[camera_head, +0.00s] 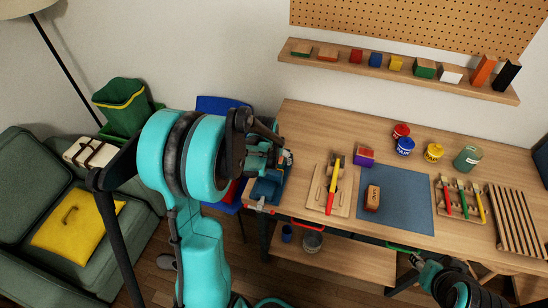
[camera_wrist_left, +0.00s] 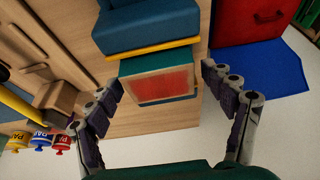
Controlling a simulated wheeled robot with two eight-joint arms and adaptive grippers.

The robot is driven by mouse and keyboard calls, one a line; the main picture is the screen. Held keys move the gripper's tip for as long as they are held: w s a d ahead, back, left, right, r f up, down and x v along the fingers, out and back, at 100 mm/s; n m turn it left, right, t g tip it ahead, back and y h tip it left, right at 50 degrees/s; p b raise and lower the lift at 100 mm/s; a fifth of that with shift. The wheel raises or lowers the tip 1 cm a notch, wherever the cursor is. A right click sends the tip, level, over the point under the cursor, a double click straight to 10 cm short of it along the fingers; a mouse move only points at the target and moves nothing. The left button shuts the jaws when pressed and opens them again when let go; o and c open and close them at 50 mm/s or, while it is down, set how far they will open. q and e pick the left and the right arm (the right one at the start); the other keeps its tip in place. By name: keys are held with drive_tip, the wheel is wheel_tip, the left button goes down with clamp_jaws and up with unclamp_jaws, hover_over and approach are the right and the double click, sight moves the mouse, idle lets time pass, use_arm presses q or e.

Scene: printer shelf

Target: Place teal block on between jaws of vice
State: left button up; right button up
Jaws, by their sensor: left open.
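The blue vice (camera_head: 268,190) is fixed at the left end of the workbench. In the left wrist view its blue body (camera_wrist_left: 145,22) is at the top, with a yellow strip along its edge. A block with a teal top and an orange-red face (camera_wrist_left: 160,82) shows just below that strip. My left gripper (camera_wrist_left: 163,80) is open, one finger on either side of this block, with gaps visible. In the head view my left gripper (camera_head: 280,157) is just above the vice, and its arm hides part of the scene. My right gripper (camera_head: 415,262) is low at the bench's front edge, its fingers unclear.
A wooden tool board (camera_head: 317,203) with a hammer, a purple-orange block (camera_head: 364,152), a blue-grey mat (camera_head: 405,212) and paint pots (camera_head: 404,146) lie to the right of the vice. A wall shelf (camera_head: 350,62) holds several blocks. A blue chair (camera_head: 218,106) stands behind my left arm.

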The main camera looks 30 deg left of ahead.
use_arm(q)
drive_tip(key=shift+r, duration=0.2)
drive_tip(key=p+v, duration=0.4)
drive_tip(key=v, duration=0.8)
drive_tip(key=s+d+r+m+t+h, duration=0.1)
drive_tip(key=s+d+r, duration=0.4)
drive_tip(key=s+d, duration=0.9)
drive_tip(key=shift+s+m+t, duration=0.2)
drive_tip(key=shift+m+t, duration=0.7)
drive_tip(key=shift+d+f, duration=0.1)
